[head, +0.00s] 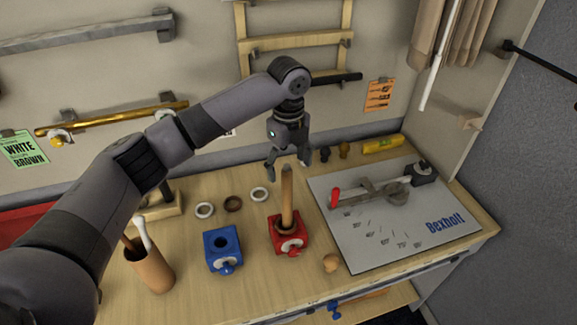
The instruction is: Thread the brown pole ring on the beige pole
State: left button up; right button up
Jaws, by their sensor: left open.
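The beige pole (287,190) stands upright in a red clamp block (291,240) on the table. A brownish, ring-like shape (281,223) shows around the pole's foot on the block; it is too small to tell for sure if it is a ring. My right gripper is not in view.
A blue clamp block (222,250) stands left of the red one. A brown cup (150,268) stands front left. A grey board (400,225) with a tool on it covers the right side.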

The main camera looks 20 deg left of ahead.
pick_arm(q)
notch_tip(320, 180, up, 11)
dwell(0.3)
dwell(0.7)
